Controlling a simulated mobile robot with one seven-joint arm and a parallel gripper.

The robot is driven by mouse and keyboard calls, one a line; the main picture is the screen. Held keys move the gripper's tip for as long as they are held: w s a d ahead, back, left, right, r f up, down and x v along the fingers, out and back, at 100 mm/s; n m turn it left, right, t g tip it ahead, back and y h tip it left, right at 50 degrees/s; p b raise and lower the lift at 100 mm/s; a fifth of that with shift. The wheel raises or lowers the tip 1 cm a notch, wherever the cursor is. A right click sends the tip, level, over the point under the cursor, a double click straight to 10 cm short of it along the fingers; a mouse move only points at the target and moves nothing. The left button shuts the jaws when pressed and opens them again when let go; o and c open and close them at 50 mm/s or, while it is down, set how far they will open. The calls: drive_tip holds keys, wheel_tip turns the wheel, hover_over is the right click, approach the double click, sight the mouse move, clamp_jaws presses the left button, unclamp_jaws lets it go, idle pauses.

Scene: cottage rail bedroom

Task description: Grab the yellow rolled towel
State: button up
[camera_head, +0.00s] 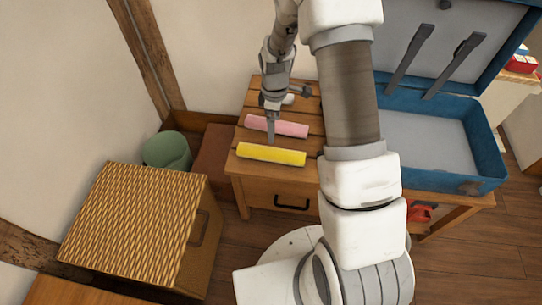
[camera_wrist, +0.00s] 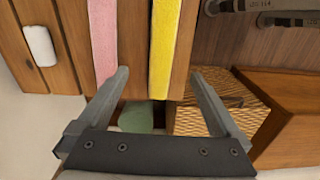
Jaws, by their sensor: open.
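The yellow rolled towel (camera_head: 271,154) lies near the front edge of a slatted wooden cabinet top. In the wrist view the towel (camera_wrist: 164,48) runs up and down the picture, between the lines of my two fingers. My gripper (camera_head: 271,138) is open and empty, pointing down over the cabinet, its tips just behind the yellow towel in the head view. In the wrist view both fingers of my gripper (camera_wrist: 159,78) stand wide apart. Whether they touch the cabinet top cannot be told.
A pink rolled towel (camera_head: 290,128) lies parallel behind the yellow one; in the wrist view it (camera_wrist: 103,35) is beside my left finger. A small white object (camera_wrist: 39,45) lies farther back. A blue open suitcase (camera_head: 487,150) stands right, a woven box (camera_head: 135,215) and green bin (camera_head: 167,150) left.

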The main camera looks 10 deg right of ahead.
sight(271, 150)
wheel_tip(271, 150, down, 10)
drive_tip(key=b, duration=0.2)
drive_tip(key=shift+b, duration=0.35)
drive_tip(key=f+b, duration=0.1)
drive_tip(key=f, duration=0.1)
drive_tip(key=a+f+b, duration=0.1)
drive_tip(key=f, duration=0.2)
drive_tip(key=shift+s+f, duration=0.1)
drive_tip(key=shift+s, duration=0.05)
drive_tip(key=c, duration=1.4)
